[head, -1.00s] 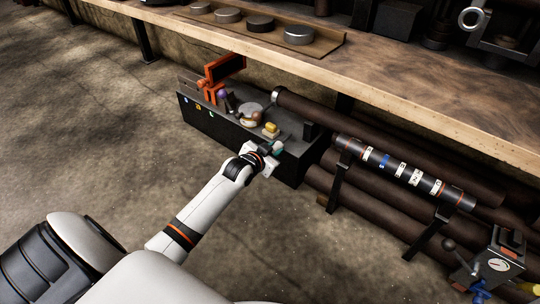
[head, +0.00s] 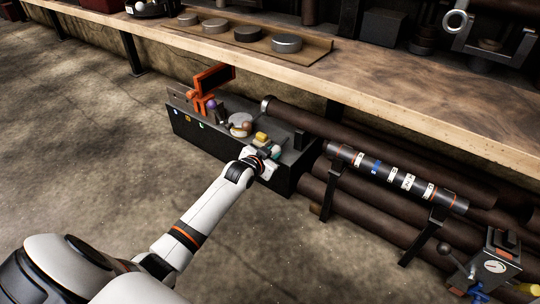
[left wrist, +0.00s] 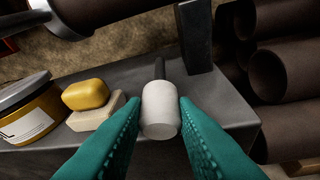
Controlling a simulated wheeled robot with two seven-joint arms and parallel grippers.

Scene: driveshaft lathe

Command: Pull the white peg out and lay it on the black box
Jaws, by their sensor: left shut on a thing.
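The white peg (left wrist: 160,110) shows in the left wrist view as a short, thick white cylinder between my teal fingertips, with a dark rod behind it. My left gripper (left wrist: 160,122) is shut on it, one finger on each side. In the head view my left gripper (head: 272,155) is at the right part of the black box (head: 215,137), near its front edge, and largely hides the peg. The box's grey top (left wrist: 215,92) lies below and behind the peg in the left wrist view. I cannot tell whether the peg touches it. My right gripper is not in view.
A yellow block on a pale one (left wrist: 87,94) and a round tin (left wrist: 25,108) stand left of the peg. A dark upright post (left wrist: 194,38) stands behind right. An orange stand (head: 212,80) is at the box's left. Brown pipes (head: 360,190) lie to the right.

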